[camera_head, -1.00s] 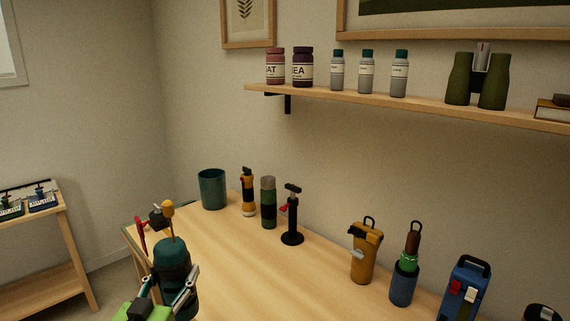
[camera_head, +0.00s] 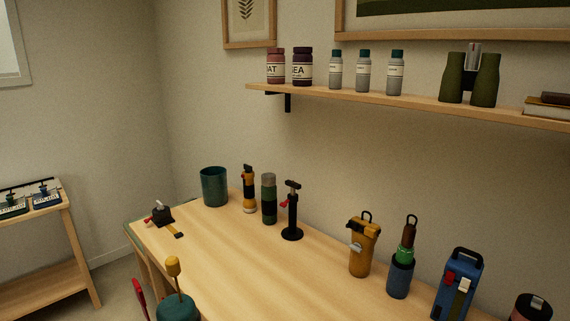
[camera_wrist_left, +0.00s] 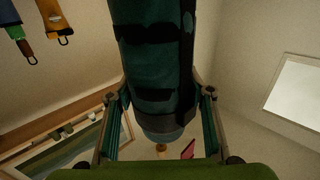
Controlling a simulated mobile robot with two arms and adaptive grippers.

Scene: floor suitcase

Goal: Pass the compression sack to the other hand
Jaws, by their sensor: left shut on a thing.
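The compression sack appears to be the dark teal bundle with black straps (camera_wrist_left: 152,50) that fills the upper middle of the left wrist view. In the head view only its teal top (camera_head: 178,309) shows at the bottom edge, with a yellow knob (camera_head: 173,266) on a rod above it. A red piece (camera_head: 139,293) shows just left of it; whether it is joined to the sack is unclear. My left gripper (camera_wrist_left: 160,92) has a finger on each side of the sack and is shut on it. My right gripper is in neither view.
The wooden table (camera_head: 215,262) has a clear middle. A teal cup (camera_head: 214,187), flashlight (camera_head: 249,190), pump (camera_head: 291,215), yellow bottle (camera_head: 363,248) and blue case (camera_head: 459,286) line its back. A small black item (camera_head: 162,215) lies at the left. A wall shelf (camera_head: 400,105) hangs above.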

